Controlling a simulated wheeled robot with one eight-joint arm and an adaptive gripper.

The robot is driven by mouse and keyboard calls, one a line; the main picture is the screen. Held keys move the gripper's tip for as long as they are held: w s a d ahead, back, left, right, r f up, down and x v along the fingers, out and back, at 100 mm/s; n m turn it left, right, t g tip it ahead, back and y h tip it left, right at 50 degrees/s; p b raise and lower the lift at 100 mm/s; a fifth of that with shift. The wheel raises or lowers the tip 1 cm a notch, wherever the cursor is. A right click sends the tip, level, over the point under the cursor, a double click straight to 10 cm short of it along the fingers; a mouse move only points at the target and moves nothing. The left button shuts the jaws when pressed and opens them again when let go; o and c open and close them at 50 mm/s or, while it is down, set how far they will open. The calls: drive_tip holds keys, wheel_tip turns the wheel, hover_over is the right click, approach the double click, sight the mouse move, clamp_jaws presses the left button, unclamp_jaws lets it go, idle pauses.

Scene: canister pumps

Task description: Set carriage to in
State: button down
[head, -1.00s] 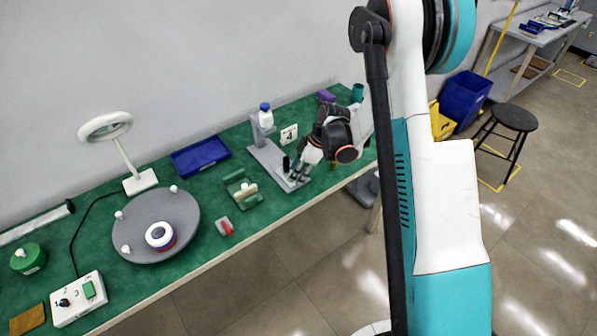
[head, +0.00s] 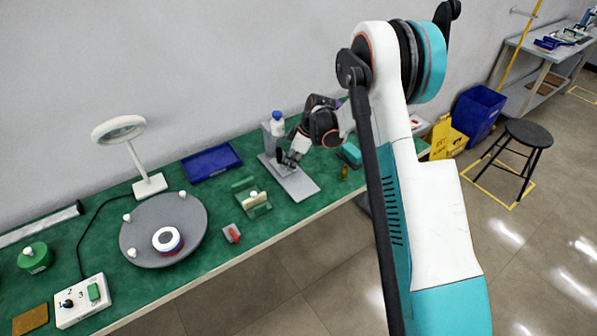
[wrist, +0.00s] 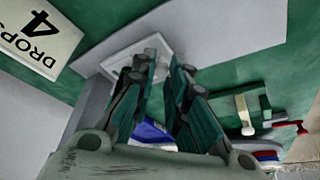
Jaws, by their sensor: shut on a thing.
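The dispenser stand has a flat grey base plate (head: 301,187) and a grey upright (head: 267,142) at its back, with a white, blue-capped bottle (head: 277,125) at the top. My gripper (head: 290,161) is low over the back part of the plate, close to the upright. In the wrist view, my gripper's fingers (wrist: 164,72) close around a small part of the pale carriage (wrist: 150,45), which sits on the base plate (wrist: 220,28). The fingers hide most of the gripped part. A dark upright piece (head: 280,156) shows just left of the fingertips. The front of the plate is bare.
A "DROPS 4" card (wrist: 40,42) lies beside the stand in the wrist view. Left of the stand are a green fixture (head: 252,197), a red-and-grey item (head: 231,233), a blue tray (head: 211,162) and a round grey turntable (head: 150,250). A teal item (head: 350,154) is at the right.

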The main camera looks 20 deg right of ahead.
drive_tip(key=shift+w, duration=0.2)
drive_tip(key=c, duration=1.5)
unclamp_jaws()
drive_tip(key=shift+w+a, duration=0.1)
drive_tip(key=shift+c, duration=0.2)
drive_tip(key=v, duration=1.2)
